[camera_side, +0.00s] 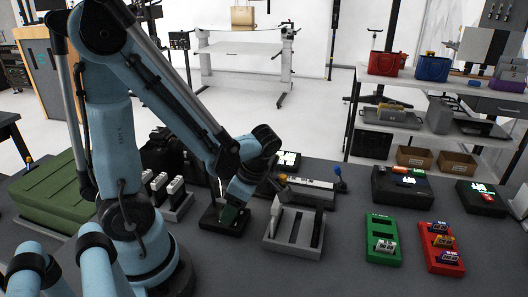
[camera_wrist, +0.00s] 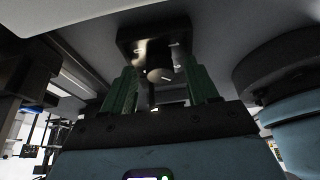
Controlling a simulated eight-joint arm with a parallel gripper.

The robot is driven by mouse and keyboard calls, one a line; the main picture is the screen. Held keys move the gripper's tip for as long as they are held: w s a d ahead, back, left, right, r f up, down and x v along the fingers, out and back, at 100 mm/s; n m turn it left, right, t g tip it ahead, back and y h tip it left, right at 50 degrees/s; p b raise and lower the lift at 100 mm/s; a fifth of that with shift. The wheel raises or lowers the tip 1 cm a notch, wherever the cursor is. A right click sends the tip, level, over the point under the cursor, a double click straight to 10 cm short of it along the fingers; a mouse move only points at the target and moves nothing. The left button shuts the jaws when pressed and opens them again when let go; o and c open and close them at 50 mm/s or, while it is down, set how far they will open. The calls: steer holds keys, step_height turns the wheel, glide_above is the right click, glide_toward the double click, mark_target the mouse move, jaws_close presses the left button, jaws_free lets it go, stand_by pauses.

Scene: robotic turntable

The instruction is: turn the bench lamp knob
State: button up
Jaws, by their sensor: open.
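The lamp knob (camera_wrist: 158,62) is a dark round cylinder on a square black base in the wrist view. The base (camera_side: 212,221) stands on the dark bench in the side view, where the knob is hidden by my gripper. My gripper (camera_side: 229,213) points down over this base. In the wrist view the two green fingers of my gripper (camera_wrist: 159,72) are spread apart, one on each side of the knob. Gaps show between the knob and both fingers, and I see no contact. Nothing is held.
A grey slotted rack (camera_side: 274,243) stands close to the right of the base. Farther right are a green tray (camera_side: 382,259), a red tray (camera_side: 443,266) and black boxes (camera_side: 401,200). Bare bench lies between the grey rack and green tray.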

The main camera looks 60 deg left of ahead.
steer(key=c, duration=1)
steer(key=shift+c, duration=0.2)
steer(key=shift+m, duration=0.3)
steer(key=m, duration=0.2)
steer(key=m+t, duration=0.1)
steer(key=m, duration=0.1)
steer(key=m+t+y, duration=0.1)
steer(key=m, duration=0.1)
steer(key=shift+s+d, duration=0.15)
steer(key=shift+s, duration=0.1)
steer(key=m+t, duration=0.1)
steer(key=m, duration=0.2)
steer(key=shift+s+m+t, duration=0.15)
steer(key=shift+m+t, duration=0.15)
steer(key=shift+s+m+t, duration=0.1)
steer(key=shift+m+t, duration=0.6)
steer(key=shift+m, duration=1.2)
